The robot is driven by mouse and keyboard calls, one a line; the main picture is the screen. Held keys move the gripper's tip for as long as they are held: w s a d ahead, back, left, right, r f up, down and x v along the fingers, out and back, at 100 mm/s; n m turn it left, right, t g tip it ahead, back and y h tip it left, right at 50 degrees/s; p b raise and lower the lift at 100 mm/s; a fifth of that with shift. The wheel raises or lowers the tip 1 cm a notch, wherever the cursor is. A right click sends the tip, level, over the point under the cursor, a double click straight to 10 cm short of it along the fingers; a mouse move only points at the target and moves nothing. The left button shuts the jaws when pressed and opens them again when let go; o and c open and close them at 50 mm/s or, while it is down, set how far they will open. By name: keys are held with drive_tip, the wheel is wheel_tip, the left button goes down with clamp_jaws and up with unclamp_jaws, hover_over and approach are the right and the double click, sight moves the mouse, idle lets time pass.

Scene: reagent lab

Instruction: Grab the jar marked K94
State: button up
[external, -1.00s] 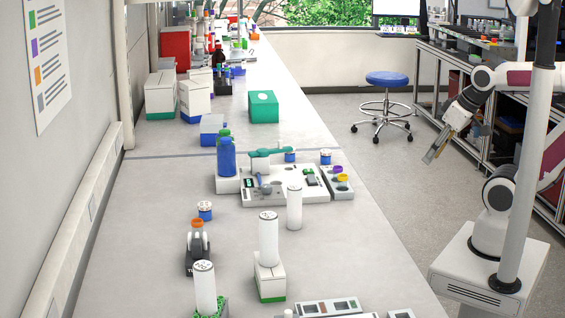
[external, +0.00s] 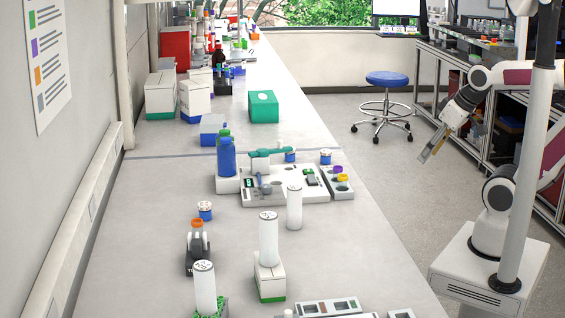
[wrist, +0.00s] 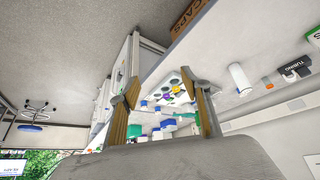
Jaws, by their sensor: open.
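No K94 mark is readable in either view, so I cannot tell which jar carries it. Small jars with blue bands stand on the bench: one near jar (external: 205,210) left of the middle, one behind the white device (external: 290,156), and another jar (external: 326,157) to its right. My gripper (external: 430,154) is open and empty, right of the bench over the aisle, well apart from every jar. Its two fingers (wrist: 160,93) are spread in the wrist view.
The white device tray (external: 285,197) sits mid-bench, with a blue bottle (external: 226,160) at its left. A green box (external: 263,107) and white boxes (external: 160,97) stand farther back. A blue stool (external: 387,78) stands in the aisle. The bench's left front is mostly clear.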

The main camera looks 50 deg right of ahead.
drive_tip(key=w+d+f+t+h, duration=0.15)
drive_tip(key=w+d, duration=0.35)
drive_tip(key=w, duration=0.7)
drive_tip(key=w+d+f+t+h, duration=0.15)
drive_tip(key=w+d, duration=0.35)
drive_tip(key=w, duration=0.7)
drive_tip(key=w+d+f+t+y, duration=0.1)
drive_tip(key=w+d+f+t, duration=0.2)
drive_tip(key=w, duration=0.5)
drive_tip(key=t+y, duration=0.1)
drive_tip(key=y, duration=0.1)
approach(326, 156)
drive_tip(key=w, duration=0.1)
drive_tip(key=w+d, duration=0.1)
drive_tip(key=shift+w+d+f, duration=0.15)
drive_tip(key=shift+w+d, duration=0.15)
drive_tip(key=shift+w+d+f+t, duration=0.1)
drive_tip(key=shift+w+f+t, duration=0.25)
drive_tip(key=shift+f, duration=0.2)
drive_tip(key=shift+x, duration=1.25)
drive_tip(key=shift+f+x, duration=0.15)
drive_tip(key=shift+x, duration=1.15)
drive_tip(key=shift+f+x, duration=0.2)
drive_tip(key=shift+x, duration=1.05)
